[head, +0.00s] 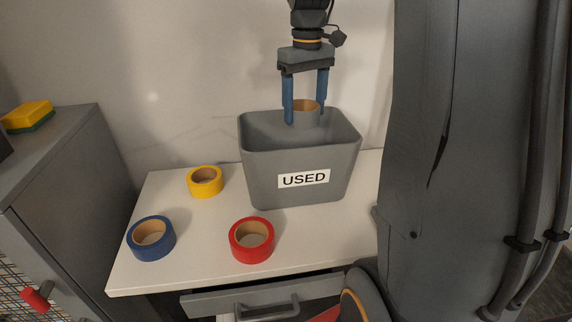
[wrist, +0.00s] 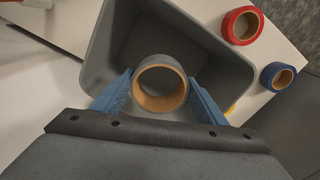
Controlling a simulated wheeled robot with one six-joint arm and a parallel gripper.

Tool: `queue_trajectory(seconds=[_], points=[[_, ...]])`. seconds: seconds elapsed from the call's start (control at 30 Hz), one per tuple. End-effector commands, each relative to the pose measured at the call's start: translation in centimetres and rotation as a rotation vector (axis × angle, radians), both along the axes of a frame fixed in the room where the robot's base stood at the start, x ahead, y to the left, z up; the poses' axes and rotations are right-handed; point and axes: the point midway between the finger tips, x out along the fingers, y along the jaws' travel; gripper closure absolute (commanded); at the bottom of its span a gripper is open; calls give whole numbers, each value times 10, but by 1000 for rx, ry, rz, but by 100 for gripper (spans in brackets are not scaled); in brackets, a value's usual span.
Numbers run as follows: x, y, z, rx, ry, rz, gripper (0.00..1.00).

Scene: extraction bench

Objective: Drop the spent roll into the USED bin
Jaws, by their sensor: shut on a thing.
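The spent roll is a grey tape roll (wrist: 160,67) with a tan cardboard core, held between the blue fingers in the wrist view. In the head view the roll (head: 307,114) sits at the mouth of the bin, its lower part hidden by the front wall. My gripper (head: 306,118) is shut on the roll, pointing down over the bin's opening. The USED bin (head: 258,178) is a grey open-topped tub with a white label, standing on the white bench. The bin's rim also shows around the roll in the wrist view (wrist: 92,70).
On the white bench top (head: 190,228) lie a yellow roll (head: 192,188), a blue roll (head: 165,248) and a red roll (head: 265,251), left and front of the bin. A drawer (head: 215,304) below stands partly open. A grey cabinet (head: 75,170) with a sponge (head: 28,114) stands left.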

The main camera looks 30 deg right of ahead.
Motion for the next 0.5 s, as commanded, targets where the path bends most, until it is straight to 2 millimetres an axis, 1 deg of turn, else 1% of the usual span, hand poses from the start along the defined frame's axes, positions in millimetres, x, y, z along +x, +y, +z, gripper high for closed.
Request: queue_trajectory(seconds=[0.03,0.2,0.5], points=[[1,0,-9,0,0,0,56],[1,0,-21,0,0,0,56],[0,0,-23,0,0,0,56]])
